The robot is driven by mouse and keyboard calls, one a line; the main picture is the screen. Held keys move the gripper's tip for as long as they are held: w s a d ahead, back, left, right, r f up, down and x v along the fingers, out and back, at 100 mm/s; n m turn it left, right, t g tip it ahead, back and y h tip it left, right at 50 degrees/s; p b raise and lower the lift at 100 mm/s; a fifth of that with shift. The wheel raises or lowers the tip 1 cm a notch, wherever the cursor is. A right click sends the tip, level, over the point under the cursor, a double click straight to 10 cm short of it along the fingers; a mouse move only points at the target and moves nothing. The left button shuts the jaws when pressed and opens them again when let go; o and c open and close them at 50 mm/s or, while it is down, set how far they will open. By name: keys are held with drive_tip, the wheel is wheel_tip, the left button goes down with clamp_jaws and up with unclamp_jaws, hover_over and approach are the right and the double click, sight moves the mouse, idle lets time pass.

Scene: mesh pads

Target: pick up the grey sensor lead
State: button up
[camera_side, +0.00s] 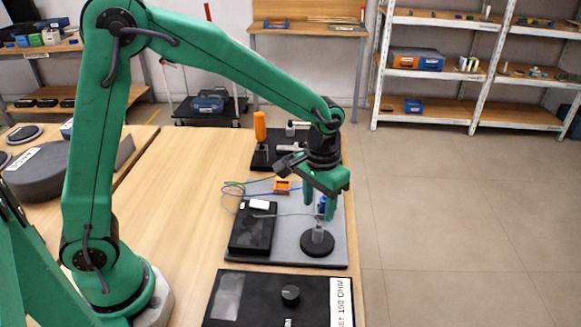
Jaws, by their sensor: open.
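The grey sensor lead (285,215) runs as a thin line from the black box (250,228) to the right, towards a small upright post on a round black base (317,243). My gripper (319,207) points down over the right part of the grey pad (285,258), just above the post. Its green fingers are apart, with a small blue piece (322,204) showing between or behind them. I cannot tell whether the fingers touch anything. The right end of the lead is unclear near the fingers.
Green and blue wires (233,190) curl at the pad's left edge, near an orange block (282,187). Behind stands a black base with an orange-handled part (260,127). A black panel with a knob (290,294) lies in front. Bare table (185,200) is to the left.

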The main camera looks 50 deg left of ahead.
sight(319, 223)
drive_tip(key=shift+f, duration=1.1)
drive_tip(key=shift+f, duration=0.1)
drive_tip(key=shift+d+f, duration=0.15)
drive_tip(key=shift+f, duration=1.15)
drive_tip(key=shift+d+f, duration=0.1)
drive_tip(key=shift+f, duration=1.15)
clamp_jaws()
